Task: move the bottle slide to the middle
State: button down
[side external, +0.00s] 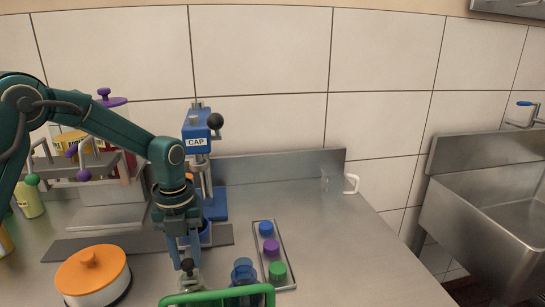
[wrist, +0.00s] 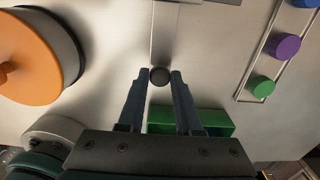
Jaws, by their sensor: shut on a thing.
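My gripper (side external: 187,262) points straight down, low over the counter in front of the blue cap press. In the wrist view its two fingers (wrist: 160,78) are closed around a small dark round knob (wrist: 160,76). The knob sits at the end of a flat metal strip (wrist: 166,35), which looks like the handle of the bottle slide. In the side view a metal piece (side external: 189,283) shows just under the fingertips. A dark flat track (side external: 95,243) runs left to right below the press. The slide's body is mostly hidden behind my arm.
The blue press marked CAP (side external: 197,142) stands behind my gripper. An orange-lidded pot (side external: 92,270) is at left. A tray with blue, purple and green caps (side external: 290,284) lies at right. A blue bottle (side external: 243,271) stands by a green crate (side external: 215,298) in front.

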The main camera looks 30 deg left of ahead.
jog(key=shift+s+a, duration=2.55)
jog(key=shift+a, duration=0.05)
jog(key=c, duration=0.5)
grip_release()
jog(key=shift+r, duration=2.6)
